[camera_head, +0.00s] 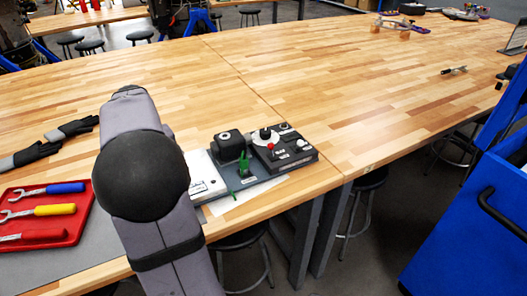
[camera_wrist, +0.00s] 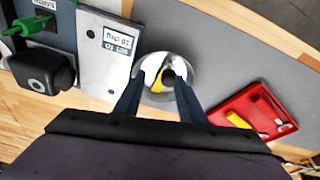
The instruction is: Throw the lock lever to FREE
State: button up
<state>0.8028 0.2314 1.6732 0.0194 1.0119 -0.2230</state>
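A round silver fitting (camera_wrist: 183,67) with a yellow piece (camera_wrist: 156,82) and a dark centre shows in the wrist view. My arm hides it in the head view. My gripper (camera_wrist: 160,78) is open over it, with one finger on each side and nothing clearly held. Contact cannot be told. A white plate (camera_wrist: 103,67) with a small label stands beside it. A green part (camera_wrist: 30,27) and a black knobbed block (camera_wrist: 42,70) lie further left; the green part (camera_head: 244,165) also shows in the head view. I cannot tell which part is the lock lever, and no FREE mark is readable.
A dark control box (camera_head: 285,150) with a red button stands right of the black block (camera_head: 229,146). A red tray (camera_head: 78,229) with several wrenches and dark gloves (camera_head: 62,140) lie left of my arm. The bench (camera_head: 330,75) behind is mostly clear.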

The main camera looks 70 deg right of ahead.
jog(key=s+d+m+h+b, duration=0.1)
jog(key=s+d, duration=0.2)
jog(key=d, duration=0.3)
jog(key=s+d+m+b, duration=0.1)
jog(key=s+d+b, duration=0.1)
jog(key=s+d, duration=0.35)
jog(key=m+g+h+b, duration=0.1)
jog(key=m+h+b, duration=0.1)
jog(key=m+b, duration=0.1)
send_near(270, 144)
jog(key=d, duration=0.1)
jog(key=shift+a+x, duration=0.15)
jog(key=shift+x, duration=1.9)
jog(key=shift+a+x, duration=0.15)
jog(key=shift+x, duration=1.95)
jog(key=shift+f, duration=0.1)
grip_shut()
